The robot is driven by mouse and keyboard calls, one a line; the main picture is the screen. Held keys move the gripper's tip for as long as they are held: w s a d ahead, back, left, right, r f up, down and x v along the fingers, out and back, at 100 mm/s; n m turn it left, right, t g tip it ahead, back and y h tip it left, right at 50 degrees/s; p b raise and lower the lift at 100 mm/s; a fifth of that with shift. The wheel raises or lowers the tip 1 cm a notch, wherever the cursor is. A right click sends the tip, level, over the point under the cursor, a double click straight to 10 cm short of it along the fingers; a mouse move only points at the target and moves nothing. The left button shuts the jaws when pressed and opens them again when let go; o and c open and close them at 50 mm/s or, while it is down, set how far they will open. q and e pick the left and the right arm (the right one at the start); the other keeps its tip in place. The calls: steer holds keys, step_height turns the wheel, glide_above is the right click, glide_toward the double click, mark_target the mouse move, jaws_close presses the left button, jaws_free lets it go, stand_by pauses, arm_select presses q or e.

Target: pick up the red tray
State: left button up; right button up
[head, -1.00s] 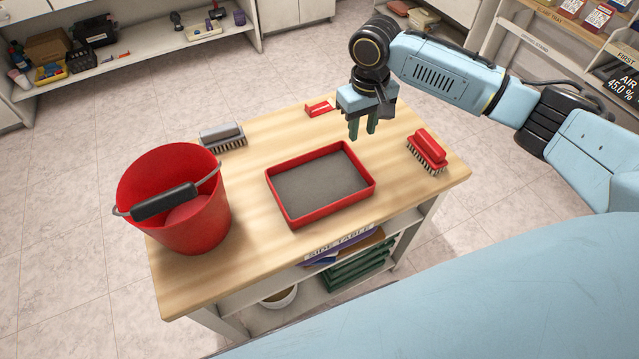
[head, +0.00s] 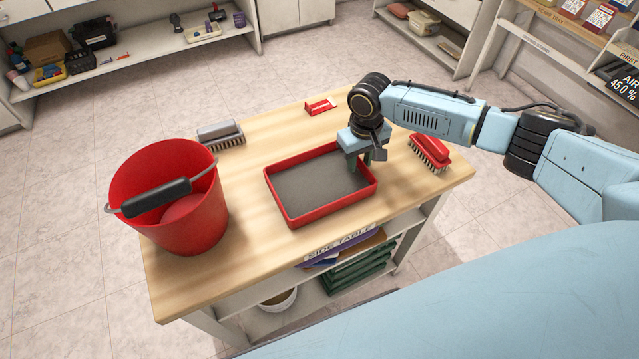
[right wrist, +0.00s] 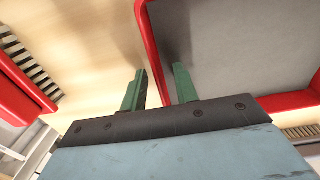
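The red tray (head: 318,186) lies flat on the wooden side table, with a grey inner floor. My right gripper (head: 360,165) is over its right rim, pointing down. In the right wrist view the two green fingers (right wrist: 161,84) are apart, with the tray's red rim (right wrist: 151,45) running between them. One finger is over the inside of the tray and the other over the bare wood. I cannot tell whether they touch the rim. My left gripper is not in view.
On the table (head: 255,252) stand a red bucket (head: 190,220) with a black handle grip, a grey brush (head: 220,133), a small red item (head: 321,107) and a red brush (head: 430,152) close to the right of my gripper. Shelves stand behind.

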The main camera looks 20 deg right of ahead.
jaws_close()
steer(key=shift+r, duration=0.1)
stand_by(0.3)
